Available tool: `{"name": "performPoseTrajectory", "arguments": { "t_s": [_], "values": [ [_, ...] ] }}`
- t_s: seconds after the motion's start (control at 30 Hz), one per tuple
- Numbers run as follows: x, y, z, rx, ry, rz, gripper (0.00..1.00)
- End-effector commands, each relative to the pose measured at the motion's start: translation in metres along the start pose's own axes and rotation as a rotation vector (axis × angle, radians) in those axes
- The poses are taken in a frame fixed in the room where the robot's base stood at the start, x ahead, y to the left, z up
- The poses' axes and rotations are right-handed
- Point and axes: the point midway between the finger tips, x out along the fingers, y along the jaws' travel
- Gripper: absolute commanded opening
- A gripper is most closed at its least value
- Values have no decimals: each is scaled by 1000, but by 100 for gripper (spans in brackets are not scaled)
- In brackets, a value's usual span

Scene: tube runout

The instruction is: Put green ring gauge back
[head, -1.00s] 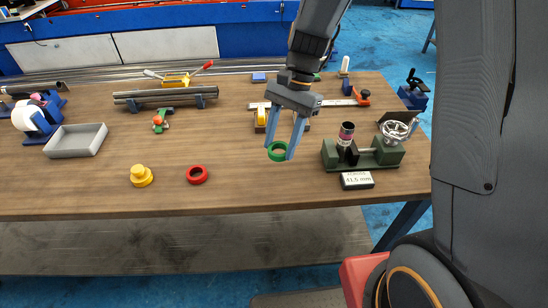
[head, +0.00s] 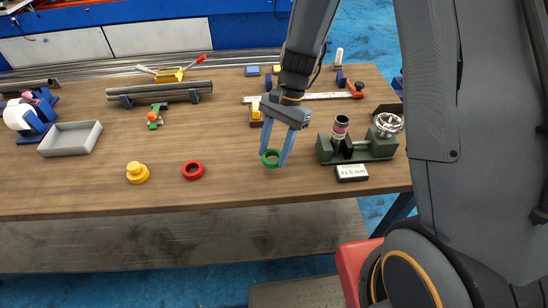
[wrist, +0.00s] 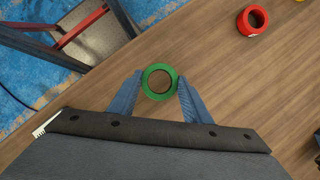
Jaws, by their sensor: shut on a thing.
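The green ring gauge (head: 270,159) is between the blue fingers of my gripper (head: 273,157), over the front middle of the wooden table. In the wrist view the green ring (wrist: 159,69) sits between the two fingertips of my gripper (wrist: 159,84), its hole facing the camera. My gripper is shut on the ring. From these views I cannot tell exactly how far the ring is above the tabletop.
A red ring (head: 193,170) and a yellow stepped plug (head: 137,172) stand left of my gripper. A green vise-like fixture (head: 377,148) and a label block (head: 351,173) reading 41.5 mm are to the right. A grey tray (head: 70,138) is far left. Bare wood lies between.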

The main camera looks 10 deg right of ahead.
Motion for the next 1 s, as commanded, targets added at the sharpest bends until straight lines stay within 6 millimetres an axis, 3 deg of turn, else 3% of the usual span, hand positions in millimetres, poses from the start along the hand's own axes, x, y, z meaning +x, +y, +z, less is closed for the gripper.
{"name": "performPoseTrajectory", "arguments": {
  "t_s": [0.13,0.3,0.77,0.8,0.9,1.0],
  "values": [
    [19,2,-7,1,-3,4,20],
    [29,1,-11,0,-1,2,20],
    [35,1,-14,0,-1,2,20],
    [35,1,-14,0,-1,2,48],
    [34,1,-14,0,-1,2,63],
    [34,1,-14,0,-1,2,63]
  ]
}}
